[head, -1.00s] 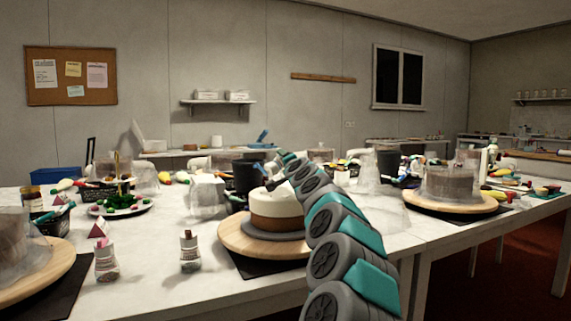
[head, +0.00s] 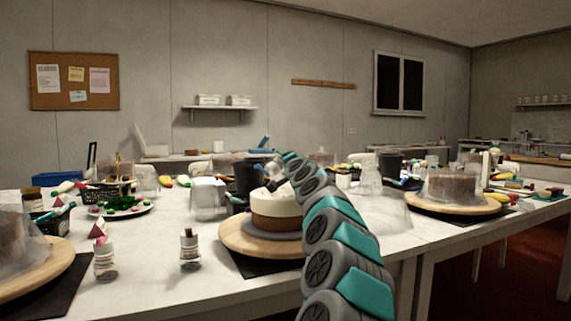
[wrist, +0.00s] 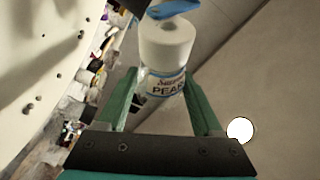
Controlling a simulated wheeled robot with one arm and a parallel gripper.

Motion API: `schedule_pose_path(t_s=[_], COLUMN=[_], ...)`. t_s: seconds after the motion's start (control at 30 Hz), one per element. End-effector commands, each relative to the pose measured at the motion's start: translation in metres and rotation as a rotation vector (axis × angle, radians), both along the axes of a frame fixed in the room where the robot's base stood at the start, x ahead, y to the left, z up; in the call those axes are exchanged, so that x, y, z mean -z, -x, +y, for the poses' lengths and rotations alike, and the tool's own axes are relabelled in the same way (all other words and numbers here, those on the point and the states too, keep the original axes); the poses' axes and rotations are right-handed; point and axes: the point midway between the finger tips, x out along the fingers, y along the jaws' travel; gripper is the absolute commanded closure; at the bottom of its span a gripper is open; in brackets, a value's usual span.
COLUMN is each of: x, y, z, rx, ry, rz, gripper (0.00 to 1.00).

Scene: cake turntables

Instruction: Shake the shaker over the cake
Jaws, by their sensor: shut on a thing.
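The cake (head: 275,204) has a white top over a brown base and stands on a round wooden turntable (head: 236,240) in the middle of the head view. My arm reaches up and away on its right, with its far end beyond the cake; my gripper is hard to make out there. In the wrist view, my gripper (wrist: 162,100) is shut on the white shaker (wrist: 165,48), which has a blue top and a label with "PEARLS" on it. A pale surface (wrist: 50,50) with several dark specks fills the left of the wrist view; I cannot tell if it is the cake.
A cake under a clear cover stands on a second turntable (head: 455,207) at right, another (head: 45,275) at near left. Two small bottles, one left (head: 105,258) and one right (head: 190,250), stand in front. A black cup (head: 247,175) is behind the cake. A white round spot (wrist: 240,130) shows at right.

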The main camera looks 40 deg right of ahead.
Motion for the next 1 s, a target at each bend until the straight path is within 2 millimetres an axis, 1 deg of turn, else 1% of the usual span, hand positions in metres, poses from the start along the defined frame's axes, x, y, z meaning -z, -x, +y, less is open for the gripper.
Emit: schedule_pose_path(t_s=[0.13,0.27,0.47,1.0], x=[-0.0016,-0.0059,-0.0006,-0.0028], y=[0.0002,0.0008,0.0003,0.001], z=[-0.0015,-0.0081,0.0005,-0.0002], rx=[0.0,0.004,-0.001,0.003], ry=[0.001,0.002,-0.001,0.045], rz=[-0.001,-0.004,-0.001,-0.003], gripper=[1.0,1.0,1.0,1.0])
